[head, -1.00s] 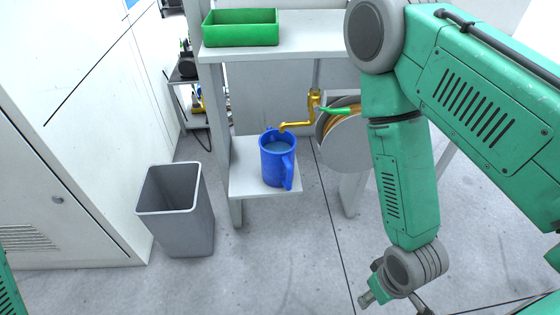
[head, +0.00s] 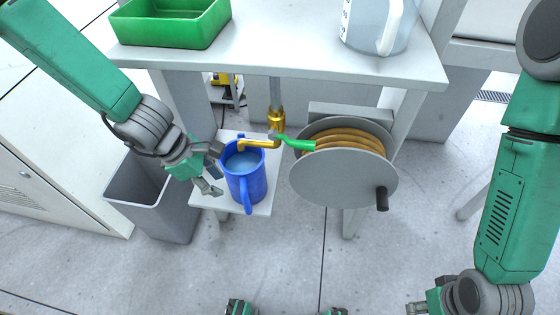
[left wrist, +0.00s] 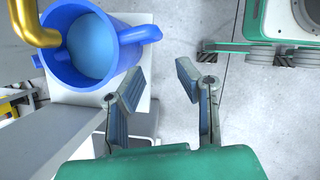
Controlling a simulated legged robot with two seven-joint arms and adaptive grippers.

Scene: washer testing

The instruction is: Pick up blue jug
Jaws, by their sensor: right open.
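The blue jug (head: 248,183) stands upright on a small low white shelf under a brass tap (head: 262,143), with bluish liquid inside. Its handle faces toward me. My left gripper (head: 213,170) is beside the jug on its left in the head view. In the left wrist view the jug (left wrist: 82,76) is at upper left, and my left gripper (left wrist: 160,88) is open and empty, its fingers apart and pointing up the picture beside the jug. My right gripper (head: 418,309) is at the bottom right of the head view, partly cut off and away from the jug.
A hose reel (head: 345,178) with a green nozzle is right of the jug. A grey bin (head: 170,220) stands left of the shelf. Above, a white worktop (head: 290,55) holds a green tray (head: 170,25) and a clear pitcher (head: 365,25). The floor in front is open.

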